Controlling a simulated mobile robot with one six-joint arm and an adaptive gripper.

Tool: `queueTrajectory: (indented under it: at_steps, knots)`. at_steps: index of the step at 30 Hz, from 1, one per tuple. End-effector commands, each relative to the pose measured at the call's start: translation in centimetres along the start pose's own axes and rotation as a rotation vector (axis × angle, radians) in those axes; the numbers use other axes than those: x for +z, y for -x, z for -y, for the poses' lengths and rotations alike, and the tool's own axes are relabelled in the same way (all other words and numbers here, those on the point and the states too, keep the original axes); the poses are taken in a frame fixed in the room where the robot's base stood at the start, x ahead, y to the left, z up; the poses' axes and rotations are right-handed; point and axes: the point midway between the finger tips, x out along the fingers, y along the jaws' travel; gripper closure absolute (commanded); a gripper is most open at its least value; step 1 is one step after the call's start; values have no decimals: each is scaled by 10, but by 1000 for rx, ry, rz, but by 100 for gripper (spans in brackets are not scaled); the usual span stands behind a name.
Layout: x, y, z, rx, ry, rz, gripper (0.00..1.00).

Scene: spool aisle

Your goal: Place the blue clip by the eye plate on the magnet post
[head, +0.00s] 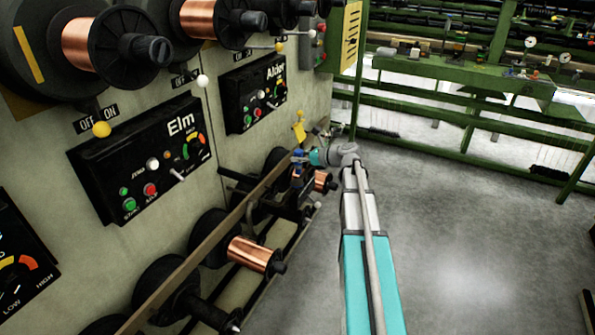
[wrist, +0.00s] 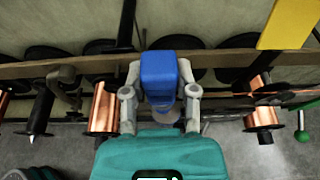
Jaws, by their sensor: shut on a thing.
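My gripper (wrist: 160,78) is shut on the blue clip (wrist: 158,68), a blue block held between its two grey fingers in the wrist view. In the head view my gripper (head: 301,158) is at the far end of the arm, with a small patch of the blue clip (head: 297,153) showing. The clip is in front of a long brown rail (wrist: 50,69); I cannot tell whether they touch. A round grey piece shows below the clip between the fingers, partly hidden. I cannot make out the eye plate or the magnet post for certain.
Copper spools (head: 250,254) on black spindles lie below the brown rail (head: 205,238). A yellow piece (head: 299,131) stands just above my gripper. Control panels labelled Elm (head: 150,160) and Alder (head: 255,95) are on the wall.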

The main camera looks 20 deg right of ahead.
Motion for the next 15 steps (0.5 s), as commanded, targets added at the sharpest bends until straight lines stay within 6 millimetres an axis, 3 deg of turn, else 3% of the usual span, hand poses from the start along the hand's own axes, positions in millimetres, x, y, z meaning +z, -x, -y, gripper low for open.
queueTrajectory:
  at_steps: [15]
  knots:
    - [-4, -5, 2, 1, 0, 0, 100]
